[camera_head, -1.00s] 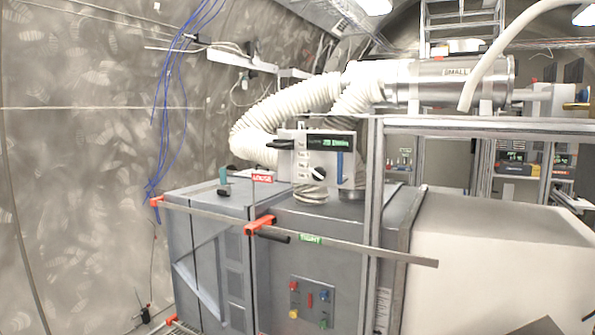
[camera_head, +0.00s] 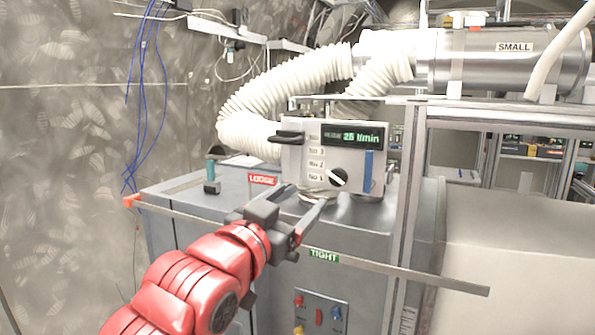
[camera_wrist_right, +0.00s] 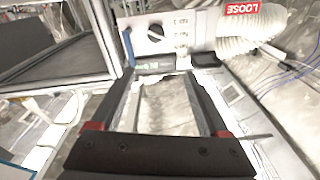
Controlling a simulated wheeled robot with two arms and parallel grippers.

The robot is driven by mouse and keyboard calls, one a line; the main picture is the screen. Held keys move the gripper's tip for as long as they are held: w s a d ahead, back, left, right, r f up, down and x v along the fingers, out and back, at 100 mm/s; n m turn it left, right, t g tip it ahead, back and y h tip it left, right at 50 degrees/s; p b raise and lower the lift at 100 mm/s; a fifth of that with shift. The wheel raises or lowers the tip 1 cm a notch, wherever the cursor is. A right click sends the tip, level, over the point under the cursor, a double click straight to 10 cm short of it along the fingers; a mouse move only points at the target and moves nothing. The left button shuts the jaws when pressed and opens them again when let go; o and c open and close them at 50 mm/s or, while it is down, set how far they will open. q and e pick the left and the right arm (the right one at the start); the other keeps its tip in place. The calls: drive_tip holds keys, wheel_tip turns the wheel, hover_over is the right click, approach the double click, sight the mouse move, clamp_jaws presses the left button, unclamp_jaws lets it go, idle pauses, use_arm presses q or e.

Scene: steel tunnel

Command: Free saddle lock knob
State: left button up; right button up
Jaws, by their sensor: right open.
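The saddle and its lock knob cannot be made out now; my right arm covers that stretch of the grey rail (camera_head: 400,272). A red LOOSE label (camera_head: 262,180) shows above the arm and a green TIGHT label (camera_head: 323,255) to its lower right. My right gripper (camera_head: 307,194) is open, its fingers pointing up and right in front of the panel box. In the right wrist view the open gripper (camera_wrist_right: 163,78) has nothing visibly held between its fingers, and the LOOSE label (camera_wrist_right: 241,7) is at the top. My left gripper is not in view.
A panel box (camera_head: 300,155) with a display and black dial (camera_head: 338,178) stands on the grey cabinet (camera_head: 180,225) beyond the gripper. A white ribbed hose (camera_head: 270,100) curves behind it. An upright metal post (camera_head: 408,180) stands to the right. Blue cables (camera_head: 150,90) hang at left.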

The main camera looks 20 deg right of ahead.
drive_tip(key=p, duration=0.8)
approach(337, 177)
drive_tip(key=shift+m+g+y, duration=0.3)
drive_tip(key=shift+g+y, duration=0.1)
drive_tip(key=x, duration=0.5)
drive_tip(key=r+x, duration=0.1)
drive_tip(key=x, duration=0.2)
drive_tip(key=shift+r, duration=0.1)
drive_tip(key=shift+w+d, duration=0.3)
drive_tip(key=shift+d, duration=0.1)
